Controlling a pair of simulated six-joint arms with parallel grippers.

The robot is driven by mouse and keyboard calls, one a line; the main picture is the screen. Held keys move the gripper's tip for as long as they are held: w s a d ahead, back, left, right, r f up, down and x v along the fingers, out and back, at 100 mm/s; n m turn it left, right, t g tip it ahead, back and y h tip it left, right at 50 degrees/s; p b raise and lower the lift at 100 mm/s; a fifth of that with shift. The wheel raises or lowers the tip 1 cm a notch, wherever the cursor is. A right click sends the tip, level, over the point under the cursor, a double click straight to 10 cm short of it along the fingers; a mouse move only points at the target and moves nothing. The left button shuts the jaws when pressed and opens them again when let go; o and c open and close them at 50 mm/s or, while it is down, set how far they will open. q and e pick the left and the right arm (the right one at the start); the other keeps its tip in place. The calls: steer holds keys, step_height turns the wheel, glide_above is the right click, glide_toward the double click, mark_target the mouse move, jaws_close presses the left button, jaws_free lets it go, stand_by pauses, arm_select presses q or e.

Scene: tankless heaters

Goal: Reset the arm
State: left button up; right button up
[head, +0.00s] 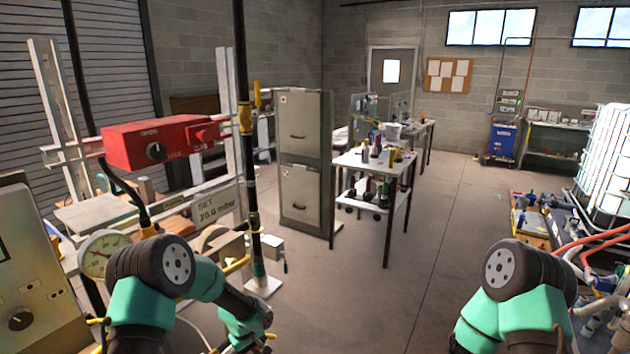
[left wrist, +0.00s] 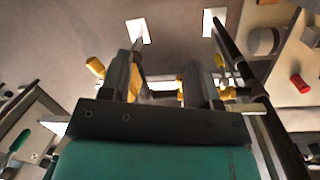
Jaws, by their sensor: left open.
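My left arm (head: 165,285) is black and green and comes in at the lower left of the head view. It bends down and to the right, and its far end runs into the bottom edge, where the fingers are not clear. My right arm (head: 515,295) is at the lower right of the head view, bent downward. Its gripper is out of frame.
A red box (head: 165,142), a pressure gauge (head: 102,254) and a black upright pipe (head: 248,160) stand close to my left arm. A grey cabinet (head: 305,160) and a white table (head: 375,162) stand behind. The floor (head: 425,270) between my arms is clear.

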arm_select(q)
steer(key=s+a+f+m+h, duration=0.1)
steer(key=s+f+m, duration=0.1)
steer(key=s, duration=1.2)
steer(key=s+a+f+m+h, duration=0.1)
steer(key=s+a+f+m, duration=0.1)
steer(key=s, duration=1.2)
steer(key=shift+s+f+m+t, duration=0.3)
steer(key=shift+f+m+t, duration=0.15)
steer(key=shift+m, duration=0.45)
